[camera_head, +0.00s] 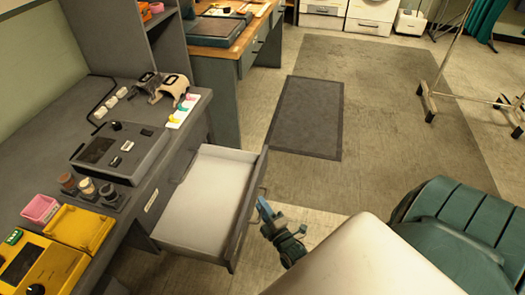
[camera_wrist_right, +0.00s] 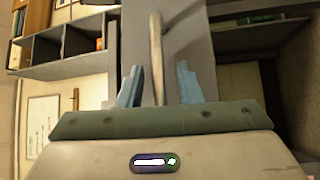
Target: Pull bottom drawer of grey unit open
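The grey unit (camera_head: 196,122) stands at the left with one drawer (camera_head: 205,203) pulled well out, pale and empty inside. Whether it is the bottom drawer cannot be told. The bar handle (camera_wrist_right: 157,45) on its grey front runs between the two blue fingers in the right wrist view. My right gripper (camera_head: 265,211) is just in front of the drawer's front panel, at the handle. Its fingers are apart, with a visible gap on each side of the bar. My left gripper is not in view.
A grey device (camera_head: 120,151), small jars (camera_head: 87,187), a pink box (camera_head: 40,208) and a yellow case (camera_head: 78,228) sit on the unit's top. A wooden-topped desk (camera_head: 225,37) stands behind. A dark mat (camera_head: 306,117) lies on open floor, with a wheeled rack (camera_head: 433,92) at the right.

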